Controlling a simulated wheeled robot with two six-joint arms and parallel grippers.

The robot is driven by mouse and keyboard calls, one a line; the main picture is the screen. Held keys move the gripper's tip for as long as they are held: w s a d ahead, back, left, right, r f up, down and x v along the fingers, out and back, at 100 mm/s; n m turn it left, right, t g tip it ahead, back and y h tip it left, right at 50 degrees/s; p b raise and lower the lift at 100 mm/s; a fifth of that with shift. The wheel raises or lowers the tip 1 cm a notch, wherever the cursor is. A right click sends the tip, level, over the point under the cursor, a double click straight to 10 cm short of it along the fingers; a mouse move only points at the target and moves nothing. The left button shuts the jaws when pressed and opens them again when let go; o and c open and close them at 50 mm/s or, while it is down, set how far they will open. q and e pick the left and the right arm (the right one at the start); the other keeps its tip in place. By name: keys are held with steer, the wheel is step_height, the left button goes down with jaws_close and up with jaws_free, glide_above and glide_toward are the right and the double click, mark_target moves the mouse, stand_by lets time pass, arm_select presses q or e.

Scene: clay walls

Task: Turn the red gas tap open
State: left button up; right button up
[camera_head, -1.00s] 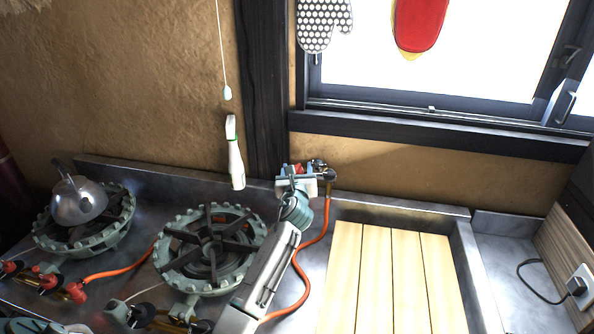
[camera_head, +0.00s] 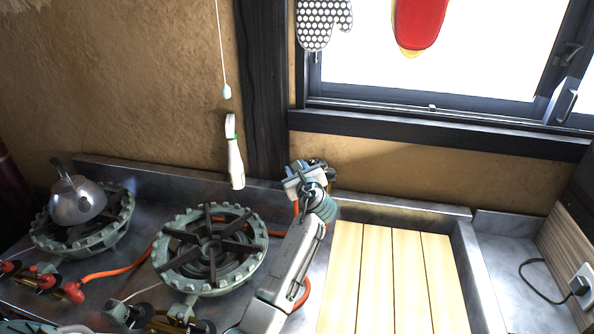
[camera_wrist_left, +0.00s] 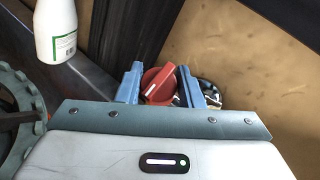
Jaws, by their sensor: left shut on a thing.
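The red gas tap (camera_wrist_left: 160,84) is between the two blue fingers of my left gripper (camera_head: 306,170) in the left wrist view. Its red handle lies slanted, from lower left to upper right, with a white mark at its lower end. My left gripper is shut on it, with a finger on either side. In the head view my gripper hides the tap, at the back of the counter below the window's left corner. Dark and brass-coloured fittings (camera_wrist_left: 209,93) show just right of the fingers. My right gripper is not in view.
A gas burner (camera_head: 211,249) stands left of my left arm, and a kettle (camera_head: 77,200) sits on another burner. A white bottle (camera_head: 235,163) is by the wall. An orange hose (camera_head: 302,293) runs by my arm. Wooden slats (camera_head: 375,275) lie to the right.

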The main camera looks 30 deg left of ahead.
arm_select(q)
steer(key=o, duration=1)
steer(key=shift+c, duration=0.2)
steer(key=shift+s, duration=0.1)
steer(key=f+b+v, duration=0.1)
steer(key=b+v, duration=0.1)
steer(key=v, duration=0.8)
steer(key=shift+s+d+r, duration=0.25)
steer(key=shift+r, duration=0.2)
